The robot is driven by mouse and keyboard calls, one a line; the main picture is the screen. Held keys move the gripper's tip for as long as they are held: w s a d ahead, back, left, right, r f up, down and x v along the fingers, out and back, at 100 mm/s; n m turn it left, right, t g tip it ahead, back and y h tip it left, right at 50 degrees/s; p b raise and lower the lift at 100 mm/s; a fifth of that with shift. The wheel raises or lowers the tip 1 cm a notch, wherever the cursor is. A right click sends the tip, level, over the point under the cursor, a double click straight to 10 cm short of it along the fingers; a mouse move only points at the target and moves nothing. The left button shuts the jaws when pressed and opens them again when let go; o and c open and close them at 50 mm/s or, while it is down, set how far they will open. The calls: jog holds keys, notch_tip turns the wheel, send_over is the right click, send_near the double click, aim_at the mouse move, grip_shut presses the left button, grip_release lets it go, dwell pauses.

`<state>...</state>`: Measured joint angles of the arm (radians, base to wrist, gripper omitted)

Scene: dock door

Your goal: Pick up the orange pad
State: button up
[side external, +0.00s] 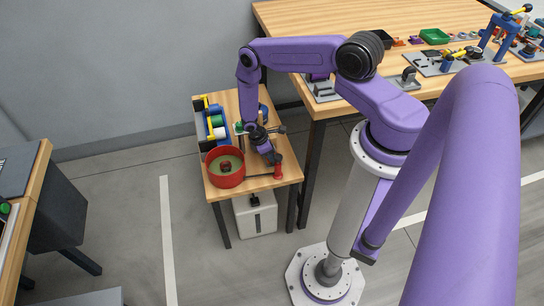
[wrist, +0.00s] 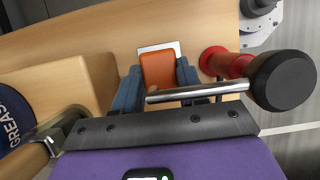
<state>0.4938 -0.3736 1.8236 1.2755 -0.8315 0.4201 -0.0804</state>
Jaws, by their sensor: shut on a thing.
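The orange pad (wrist: 158,70) is upright in the middle of the wrist view, between the two blue fingers of my gripper (wrist: 158,82). The fingers are shut on its sides. A pale square plate (wrist: 174,46) shows around the pad's far end. A silver bar crosses in front and hides the pad's near end. In the side view my gripper (side external: 273,157) is low over the front right of the small wooden table (side external: 240,200). I cannot make out the pad there, nor tell whether it is clear of the table.
The silver bar ends in a big black knob (wrist: 284,80), close to my gripper's right, with a red part (wrist: 222,62) behind it. A red round pan (side external: 225,180) stands left of my gripper. A rack with rolls (side external: 214,125) is behind. The large bench (side external: 300,22) holds tools.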

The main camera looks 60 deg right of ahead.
aim_at(266, 161)
jog(key=shift+r, duration=0.1)
jog(key=shift+r, duration=0.4)
jog(key=shift+w+a+r, duration=0.1)
jog(key=shift+w+a, duration=1.35)
notch_tip(266, 161, up, 14)
jog(key=shift+o, duration=1.2)
jog(key=shift+c, duration=0.8)
